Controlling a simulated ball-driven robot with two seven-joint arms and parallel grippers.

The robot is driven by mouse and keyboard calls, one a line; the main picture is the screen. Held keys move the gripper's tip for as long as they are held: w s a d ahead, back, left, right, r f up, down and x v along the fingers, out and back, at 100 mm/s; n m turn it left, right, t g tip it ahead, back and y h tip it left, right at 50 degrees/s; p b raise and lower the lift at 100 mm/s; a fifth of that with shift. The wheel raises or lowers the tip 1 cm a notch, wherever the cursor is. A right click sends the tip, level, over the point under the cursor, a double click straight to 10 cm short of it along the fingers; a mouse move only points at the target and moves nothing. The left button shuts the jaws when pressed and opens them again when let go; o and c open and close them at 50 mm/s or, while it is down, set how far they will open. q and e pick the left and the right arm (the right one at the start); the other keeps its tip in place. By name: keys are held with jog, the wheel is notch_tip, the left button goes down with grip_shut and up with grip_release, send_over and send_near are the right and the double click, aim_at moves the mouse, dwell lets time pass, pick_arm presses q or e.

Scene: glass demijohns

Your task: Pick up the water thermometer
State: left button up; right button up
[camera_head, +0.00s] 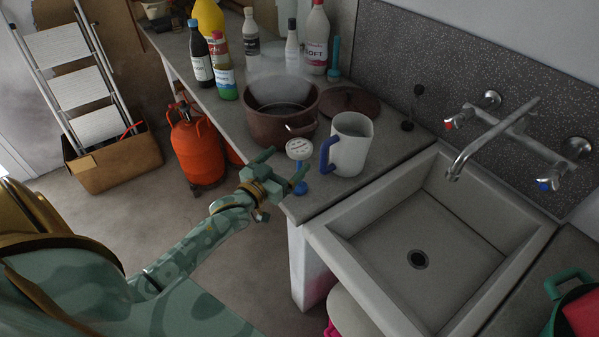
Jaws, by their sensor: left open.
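A white round dial with dark marks (299,149), which looks like the water thermometer, is at the counter's front edge, beside a white jug with a blue handle (352,141). A small blue piece (300,188) shows below it; I cannot tell if the two are joined. My left gripper (281,168) is open, with its fingers pointing at the dial from the front left. The dial shows just beyond the fingers, and I see nothing held between them. My right gripper is not in view.
A brown pot (277,128) and its lid (350,102) stand behind the dial. Several bottles (222,72) crowd the counter's far end. A sink (425,225) lies to the right, with a tap above. An orange gas cylinder (197,147) stands on the floor.

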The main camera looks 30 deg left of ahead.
aim_at(303, 146)
pick_arm(q)
jog(key=w, duration=0.5)
jog(key=w+d, duration=0.1)
jog(key=w, duration=0.1)
jog(key=shift+w+d+r, duration=0.1)
jog(key=shift+w, duration=0.1)
jog(key=shift+s, duration=0.1)
jog(key=shift+c, duration=0.6)
jog(key=c, duration=1.3)
jog(key=shift+r, duration=0.15)
